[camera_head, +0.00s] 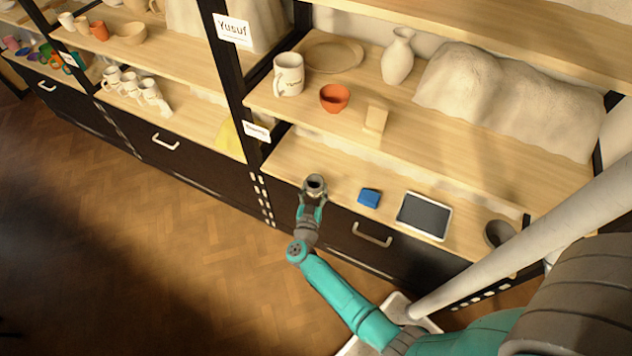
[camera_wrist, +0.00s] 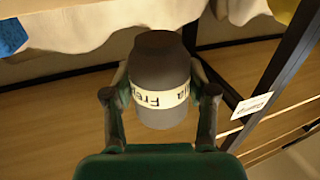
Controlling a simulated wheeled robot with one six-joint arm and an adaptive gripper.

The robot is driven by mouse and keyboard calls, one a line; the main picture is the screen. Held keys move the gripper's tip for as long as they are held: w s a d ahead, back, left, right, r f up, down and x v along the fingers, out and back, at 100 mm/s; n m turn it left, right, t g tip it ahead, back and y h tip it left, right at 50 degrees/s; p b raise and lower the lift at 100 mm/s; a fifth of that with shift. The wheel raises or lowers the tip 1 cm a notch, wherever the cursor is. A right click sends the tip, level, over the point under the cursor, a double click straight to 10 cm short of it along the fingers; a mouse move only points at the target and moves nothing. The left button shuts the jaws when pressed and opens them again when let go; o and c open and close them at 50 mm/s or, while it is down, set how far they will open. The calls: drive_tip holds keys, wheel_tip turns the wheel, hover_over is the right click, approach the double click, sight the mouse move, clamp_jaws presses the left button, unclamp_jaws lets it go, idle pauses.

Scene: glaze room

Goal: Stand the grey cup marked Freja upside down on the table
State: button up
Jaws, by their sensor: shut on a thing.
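The grey cup marked Freja (camera_head: 316,183) is held in my gripper (camera_head: 313,196) at the front edge of the low wooden counter (camera_head: 290,160). In the head view its dark open mouth faces up. My gripper (camera_wrist: 160,97) is shut on the cup's sides, one finger on each side. Whether the cup's base touches the counter is hidden.
A blue block (camera_head: 369,197), a tablet (camera_head: 424,216) and a dark round vessel (camera_head: 499,234) are to the right on the counter. A dark shelf post (camera_head: 236,80) rises at the left. The upper shelf holds a white mug (camera_head: 289,74) and an orange bowl (camera_head: 334,98).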

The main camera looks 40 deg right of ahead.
drive_tip(key=shift+v, duration=2.75)
